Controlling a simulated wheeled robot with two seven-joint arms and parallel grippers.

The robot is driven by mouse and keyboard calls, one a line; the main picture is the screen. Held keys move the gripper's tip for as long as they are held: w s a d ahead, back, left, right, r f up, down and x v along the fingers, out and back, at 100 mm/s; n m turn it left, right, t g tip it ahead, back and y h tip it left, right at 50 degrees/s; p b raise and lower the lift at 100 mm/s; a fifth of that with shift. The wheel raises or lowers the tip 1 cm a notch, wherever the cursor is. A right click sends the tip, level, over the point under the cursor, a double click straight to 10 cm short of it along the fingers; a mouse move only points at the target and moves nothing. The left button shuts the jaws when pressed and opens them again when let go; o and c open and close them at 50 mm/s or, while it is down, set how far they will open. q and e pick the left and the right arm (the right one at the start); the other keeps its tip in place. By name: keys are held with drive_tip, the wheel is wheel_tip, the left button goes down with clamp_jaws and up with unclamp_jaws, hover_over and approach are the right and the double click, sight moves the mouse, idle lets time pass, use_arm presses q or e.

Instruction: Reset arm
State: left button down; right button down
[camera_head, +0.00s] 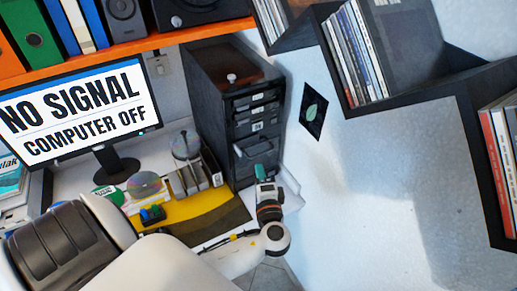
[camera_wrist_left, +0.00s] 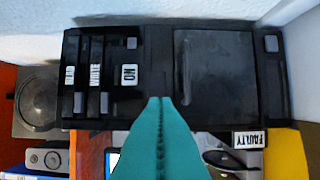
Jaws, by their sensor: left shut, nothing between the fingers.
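My left gripper (camera_head: 261,172) has teal fingers and stands in front of the black drawer unit (camera_head: 232,110) in the head view. In the left wrist view its fingers (camera_wrist_left: 160,104) are pressed together with nothing between them. They point at the front of the black unit (camera_wrist_left: 215,75), which shows labelled slots, one marked "NO" and one marked "WRITE". I cannot tell whether the fingertips touch it. My left arm comes in from the bottom left of the head view. My right gripper is not in view.
A monitor (camera_head: 75,105) reads "NO SIGNAL COMPUTER OFF". On the desk are clear discs (camera_head: 145,184), a disc spindle (camera_head: 186,145) and a yellow mat (camera_head: 207,212). An orange shelf (camera_head: 130,47) holds binders. Dark wall shelves (camera_head: 420,88) hold disc cases.

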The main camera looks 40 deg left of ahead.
use_arm(q)
drive_tip(key=s+d+f+n+g+h, duration=0.3)
drive_tip(key=s+f+n+g+h, duration=0.15)
drive_tip(key=s+f, duration=0.35)
drive_tip(key=s+d+n+g+h, duration=0.2)
drive_tip(key=s+d+g+h, duration=0.2)
drive_tip(key=s+d+h, duration=0.6)
wheel_tip(320, 180, down, 26)
drive_tip(key=s+a+g, duration=0.1)
drive_tip(key=s, duration=0.2)
drive_tip(key=s+a+f+g+y, duration=0.1)
drive_tip(key=s+a+f, duration=0.2)
drive_tip(key=s+f, duration=1.2)
drive_tip(key=shift+s+a+f, duration=0.2)
drive_tip(key=shift+s, duration=0.15)
